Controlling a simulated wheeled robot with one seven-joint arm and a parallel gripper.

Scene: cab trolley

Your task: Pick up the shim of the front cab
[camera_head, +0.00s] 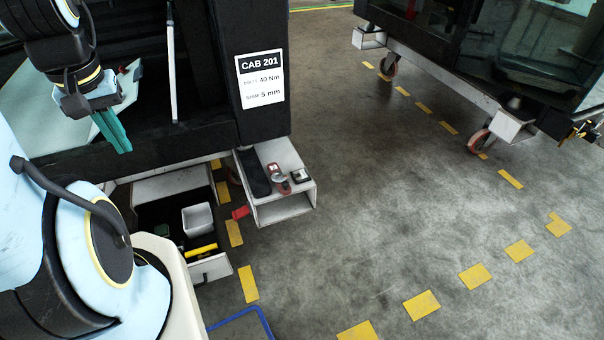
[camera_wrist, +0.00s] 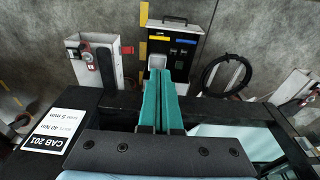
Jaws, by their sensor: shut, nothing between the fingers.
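The cab (camera_head: 262,125) is a dark frame at the left of the head view, with a label (camera_head: 261,80) reading CAB 201, 40 Nm and shim 5 mm. Below its corner a white bracket (camera_head: 285,212) carries a red item (camera_head: 273,169) and a small dark-and-light block (camera_head: 300,175). I cannot tell whether either is the shim. My gripper (camera_head: 127,150), with teal fingers (camera_wrist: 160,75), is shut and empty above the cab's lower frame.
A second cab on a wheeled trolley (camera_head: 440,75) stands at the upper right. Yellow floor dashes (camera_head: 421,305) cross open grey floor. A black coiled hose (camera_wrist: 225,72) lies right of the drawer in the wrist view.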

